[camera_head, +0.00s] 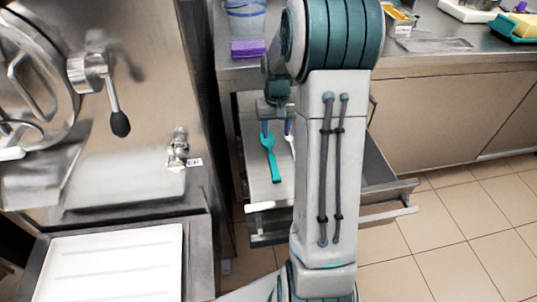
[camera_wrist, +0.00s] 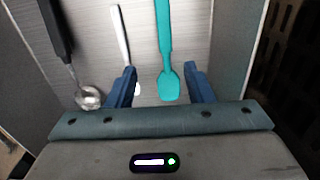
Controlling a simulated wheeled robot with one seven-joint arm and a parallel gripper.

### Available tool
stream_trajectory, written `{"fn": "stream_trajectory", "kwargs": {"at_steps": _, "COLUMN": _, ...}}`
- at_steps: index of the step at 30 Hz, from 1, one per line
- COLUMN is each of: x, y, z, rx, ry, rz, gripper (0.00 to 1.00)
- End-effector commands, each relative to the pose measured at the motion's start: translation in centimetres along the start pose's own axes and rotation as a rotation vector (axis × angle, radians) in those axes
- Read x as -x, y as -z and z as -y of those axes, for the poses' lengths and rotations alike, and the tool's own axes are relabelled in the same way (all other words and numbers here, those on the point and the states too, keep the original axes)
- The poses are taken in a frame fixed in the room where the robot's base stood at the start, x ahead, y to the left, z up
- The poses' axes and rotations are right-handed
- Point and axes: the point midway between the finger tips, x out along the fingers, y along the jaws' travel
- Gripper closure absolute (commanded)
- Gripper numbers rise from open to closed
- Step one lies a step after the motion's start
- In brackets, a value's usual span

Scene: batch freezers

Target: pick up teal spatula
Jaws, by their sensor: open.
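The teal spatula (camera_head: 271,158) lies in an open drawer below the counter. In the wrist view the teal spatula (camera_wrist: 168,50) runs up the picture, its wide end between my two fingers. My gripper (camera_head: 276,128) is over the drawer, partly hidden by my arm. In the wrist view my gripper (camera_wrist: 160,88) is open, with one blue finger on each side of the spatula's wide end. I cannot tell how far above the spatula the fingertips are.
A white-handled utensil (camera_wrist: 122,35) lies just left of the spatula, near the left finger. A ladle with a dark handle (camera_wrist: 87,97) lies farther left. The drawer (camera_head: 388,188) has raised walls. A steel machine (camera_head: 130,130) stands at the left.

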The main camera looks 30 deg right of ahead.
Motion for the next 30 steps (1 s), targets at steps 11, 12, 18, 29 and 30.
{"fn": "stream_trajectory", "kwargs": {"at_steps": 11, "x": -6.9, "y": -0.1, "z": 0.7, "rx": 0.014, "ry": 0.001, "rz": 0.004, "gripper": 0.53}}
{"fn": "stream_trajectory", "kwargs": {"at_steps": 12, "x": -7.2, "y": -0.1, "z": 0.7, "rx": 0.013, "ry": 0.001, "rz": 0.003, "gripper": 0.53}}
{"fn": "stream_trajectory", "kwargs": {"at_steps": 18, "x": -8.2, "y": -0.1, "z": 0.6, "rx": 0.011, "ry": 0.000, "rz": 0.003, "gripper": 0.53}}
{"fn": "stream_trajectory", "kwargs": {"at_steps": 29, "x": -12.8, "y": -0.1, "z": 0.8, "rx": 0.009, "ry": 0.000, "rz": 0.003, "gripper": 0.53}}
{"fn": "stream_trajectory", "kwargs": {"at_steps": 30, "x": -12.9, "y": -0.1, "z": 0.8, "rx": 0.009, "ry": 0.000, "rz": 0.002, "gripper": 0.53}}
